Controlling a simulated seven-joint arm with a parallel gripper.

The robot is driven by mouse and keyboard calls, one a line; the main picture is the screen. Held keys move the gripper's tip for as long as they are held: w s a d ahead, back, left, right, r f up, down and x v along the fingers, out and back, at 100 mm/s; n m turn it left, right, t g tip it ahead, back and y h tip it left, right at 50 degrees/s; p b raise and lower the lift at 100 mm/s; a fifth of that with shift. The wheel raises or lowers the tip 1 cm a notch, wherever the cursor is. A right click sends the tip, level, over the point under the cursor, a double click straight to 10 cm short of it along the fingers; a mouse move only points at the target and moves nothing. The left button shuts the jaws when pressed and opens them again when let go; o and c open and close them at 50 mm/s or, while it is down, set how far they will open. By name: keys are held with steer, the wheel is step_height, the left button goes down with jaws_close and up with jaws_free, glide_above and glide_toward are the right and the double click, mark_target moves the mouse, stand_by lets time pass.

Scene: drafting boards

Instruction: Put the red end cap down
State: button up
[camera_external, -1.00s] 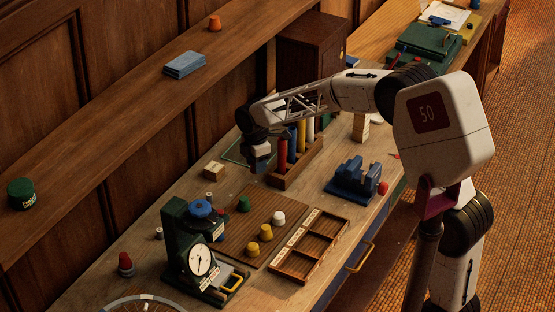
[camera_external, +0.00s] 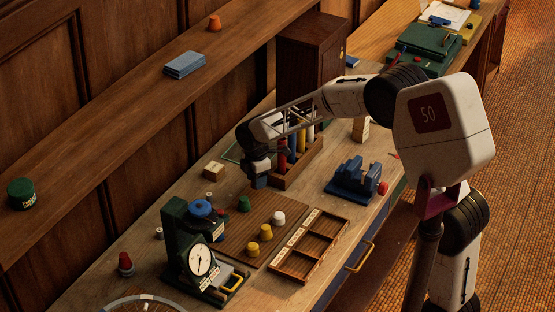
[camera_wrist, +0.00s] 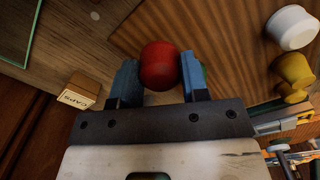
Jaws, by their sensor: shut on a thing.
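In the wrist view, my gripper (camera_wrist: 159,82) is shut on the red end cap (camera_wrist: 159,65), which sits between its two blue fingers. In the external view, my gripper (camera_external: 259,182) points down, low near the back corner of the slatted brown mat (camera_external: 232,229); the held cap is hidden there. In the wrist view the cap appears against the mat's edge and corner; I cannot tell whether it touches anything below. A green cap (camera_external: 244,203) stands on the mat and is mostly hidden behind the right finger in the wrist view (camera_wrist: 204,74).
A white cap (camera_external: 278,217) and yellow caps (camera_external: 252,249) stand on the mat. A compartment tray (camera_external: 333,228) is right of it, a dial gauge (camera_external: 201,260) in front. A rack of coloured tubes (camera_external: 292,180) stands close behind my gripper. A small labelled block (camera_external: 213,172) lies left.

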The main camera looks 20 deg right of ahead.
mark_target(257, 195)
steer(key=shift+f, duration=1.85)
steer(key=shift+f, duration=0.15)
steer(key=o, duration=1.1)
step_height(257, 195, up, 12)
steer(key=shift+r, duration=0.15)
